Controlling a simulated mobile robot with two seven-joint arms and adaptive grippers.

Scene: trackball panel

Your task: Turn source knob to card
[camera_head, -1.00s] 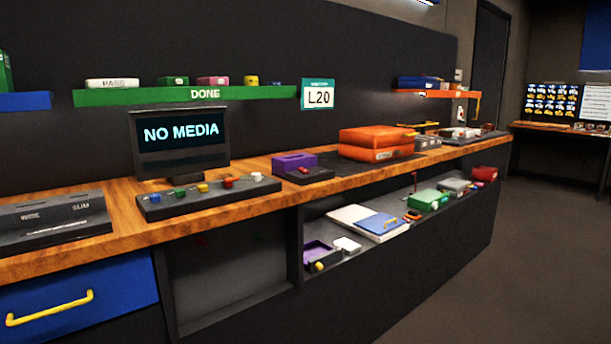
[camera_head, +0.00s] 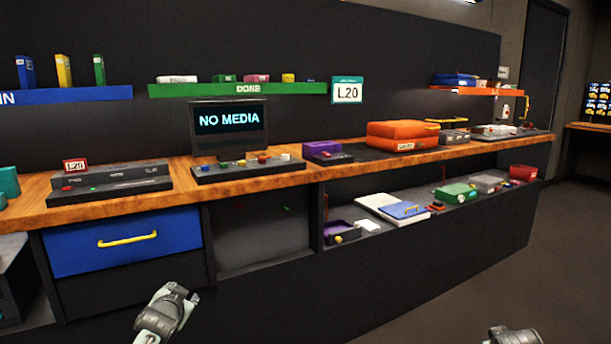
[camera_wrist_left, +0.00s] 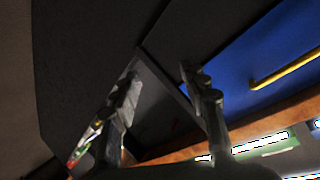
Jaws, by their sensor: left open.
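A black control panel (camera_head: 248,168) with a row of small coloured controls stands on the wooden counter. It sits below a monitor (camera_head: 230,126) that reads "NO MEDIA". I cannot tell which control is the source knob, and any "card" marking is too small to read. My left gripper (camera_head: 170,306) is low in front of the cabinet, well below and apart from the panel. In the left wrist view its two fingers (camera_wrist_left: 163,90) are spread and empty. My right gripper (camera_head: 514,336) shows only partly at the bottom edge, away from everything.
A blue drawer (camera_head: 125,240) with a yellow handle is beneath the counter (camera_head: 110,200). A dark slotted device (camera_head: 115,180) stands left of the panel, a purple box (camera_head: 322,148) and orange case (camera_head: 400,136) right. A green shelf (camera_head: 238,89) hangs above. The floor (camera_head: 470,290) is clear.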

